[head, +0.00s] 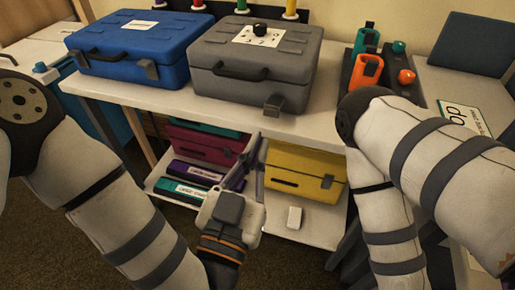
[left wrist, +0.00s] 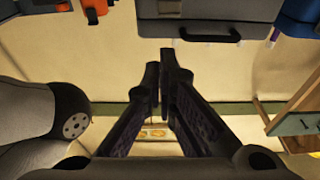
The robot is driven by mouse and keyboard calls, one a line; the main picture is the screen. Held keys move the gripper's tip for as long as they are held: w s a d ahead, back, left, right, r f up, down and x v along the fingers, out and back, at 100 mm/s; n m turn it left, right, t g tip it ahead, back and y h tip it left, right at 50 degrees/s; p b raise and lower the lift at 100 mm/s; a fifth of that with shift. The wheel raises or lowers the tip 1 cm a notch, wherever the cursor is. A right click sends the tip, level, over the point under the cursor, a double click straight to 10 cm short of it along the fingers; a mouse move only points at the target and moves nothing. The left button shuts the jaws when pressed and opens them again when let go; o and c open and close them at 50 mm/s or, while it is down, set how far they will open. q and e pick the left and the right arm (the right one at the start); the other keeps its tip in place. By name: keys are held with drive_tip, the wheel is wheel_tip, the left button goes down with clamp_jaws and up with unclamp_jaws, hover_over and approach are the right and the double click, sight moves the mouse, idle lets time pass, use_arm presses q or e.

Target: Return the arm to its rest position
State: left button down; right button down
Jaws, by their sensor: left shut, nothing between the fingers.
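My left gripper (head: 250,158) is in the middle of the head view, in front of the white shelf unit and below the grey case. Its fingers point up and away, and they are shut with nothing between them. In the left wrist view the left gripper (left wrist: 163,75) shows its two dark fingers close together at the tips. My right arm (head: 400,170) comes in from the right of the head view and bends down past the shelf's right side. My right gripper does not show in either view.
A blue case (head: 135,45) and a grey case (head: 255,65) stand on the white table (head: 170,97). Below, a yellow case (head: 305,172), a magenta case (head: 205,145) and a small white box (head: 295,217) sit on the lower shelf. Orange holders (head: 367,70) stand at right.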

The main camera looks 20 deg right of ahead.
idle(0.3)
